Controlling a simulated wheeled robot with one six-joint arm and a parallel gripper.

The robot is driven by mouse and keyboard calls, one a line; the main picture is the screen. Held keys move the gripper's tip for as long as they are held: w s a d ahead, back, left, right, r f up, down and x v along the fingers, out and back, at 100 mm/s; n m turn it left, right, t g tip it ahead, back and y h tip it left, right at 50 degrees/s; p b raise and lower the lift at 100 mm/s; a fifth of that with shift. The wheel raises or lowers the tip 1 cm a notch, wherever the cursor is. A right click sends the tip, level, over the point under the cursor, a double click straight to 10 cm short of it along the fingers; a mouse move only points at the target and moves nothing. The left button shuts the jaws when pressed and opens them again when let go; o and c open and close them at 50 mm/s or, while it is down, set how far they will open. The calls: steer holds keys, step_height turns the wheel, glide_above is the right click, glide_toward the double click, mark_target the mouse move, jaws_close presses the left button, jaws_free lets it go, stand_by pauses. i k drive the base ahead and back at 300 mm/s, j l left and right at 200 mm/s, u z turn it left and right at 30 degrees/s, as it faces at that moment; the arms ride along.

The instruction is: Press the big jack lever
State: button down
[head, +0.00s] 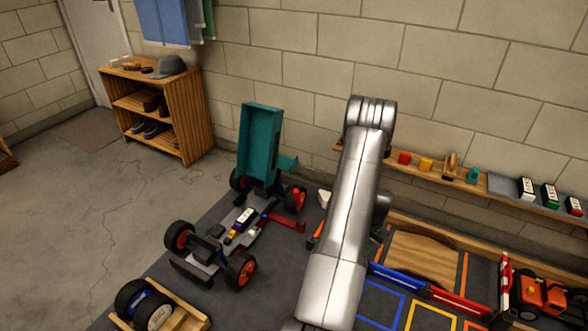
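A racecar chassis (228,235) with black tyres and orange-red hubs stands on the dark mat, its teal body shell (258,145) tipped up at the rear. A red bar (287,222) lies low at the chassis' right side and looks like the jack lever, but I cannot tell for sure. My silver arm rises right of the car and hides part of the mat. My gripper does not show; it seems hidden behind my arm, so its distance from the red bar cannot be told.
A wooden tray with spare wheels (177,318) sits front left. A wall shelf (500,186) holds small coloured items. At right are a wooden ramp (425,255), a red-blue barrier (430,292) and a red-orange toy vehicle (541,297). A shoe shelf (187,115) stands back left; the left floor is clear.

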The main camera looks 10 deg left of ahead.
mark_target(296, 191)
steer(key=i+l+u, duration=0.15)
steer(key=i+u, duration=0.2)
steer(key=i+l+u, duration=0.35)
steer(key=i, duration=0.2)
steer(key=i+l+u, duration=0.3)
steer(key=i+j, duration=0.05)
steer(key=i, duration=0.1)
